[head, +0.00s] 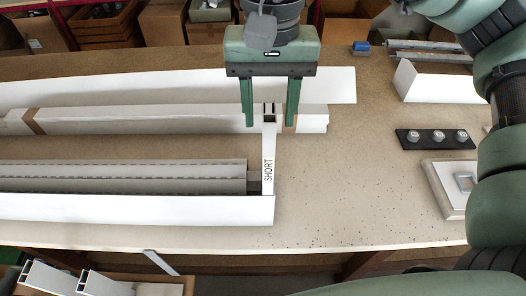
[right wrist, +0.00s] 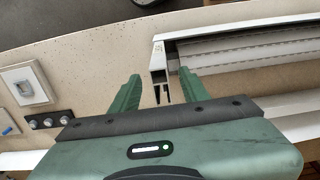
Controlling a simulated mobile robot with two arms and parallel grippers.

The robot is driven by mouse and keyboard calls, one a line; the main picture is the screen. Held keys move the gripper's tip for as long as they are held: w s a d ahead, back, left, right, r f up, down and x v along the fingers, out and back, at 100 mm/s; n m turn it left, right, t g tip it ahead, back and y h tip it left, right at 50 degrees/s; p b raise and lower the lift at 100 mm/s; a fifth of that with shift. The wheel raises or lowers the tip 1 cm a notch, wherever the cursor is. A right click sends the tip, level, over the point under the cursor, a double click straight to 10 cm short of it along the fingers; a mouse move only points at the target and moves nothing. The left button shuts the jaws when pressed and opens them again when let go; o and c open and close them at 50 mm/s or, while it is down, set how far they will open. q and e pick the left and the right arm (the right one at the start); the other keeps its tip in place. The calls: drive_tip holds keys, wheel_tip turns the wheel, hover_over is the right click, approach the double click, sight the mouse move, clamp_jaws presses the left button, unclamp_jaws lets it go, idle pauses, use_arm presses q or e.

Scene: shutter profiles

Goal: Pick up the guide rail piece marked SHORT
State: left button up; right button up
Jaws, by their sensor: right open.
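The guide rail piece marked SHORT (head: 268,165) is a narrow white bar with black lettering. Its near end meets the end of a long white profile, and its far end shows two dark prongs. My right gripper (head: 270,123) is open above the table, its two green fingers on either side of the piece's far end in the head view, with gaps on both sides. In the right wrist view the piece (right wrist: 158,62) lies between and just beyond the open fingertips (right wrist: 158,78). My left gripper is not in view.
Long white profiles (head: 130,207) and a wrapped bundle (head: 140,119) lie left of the piece. A black strip with knobs (head: 435,138) and a white switch plate (head: 446,190) lie at right. The table between is clear.

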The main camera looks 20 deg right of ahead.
sight(269, 135)
wheel_tip(269, 135, down, 3)
drive_tip(key=shift+d+p, duration=0.1)
drive_tip(key=shift+p, duration=1.1)
drive_tip(key=f, duration=0.3)
drive_tip(key=shift+w, duration=0.2)
drive_tip(key=c, duration=0.8)
clamp_jaws()
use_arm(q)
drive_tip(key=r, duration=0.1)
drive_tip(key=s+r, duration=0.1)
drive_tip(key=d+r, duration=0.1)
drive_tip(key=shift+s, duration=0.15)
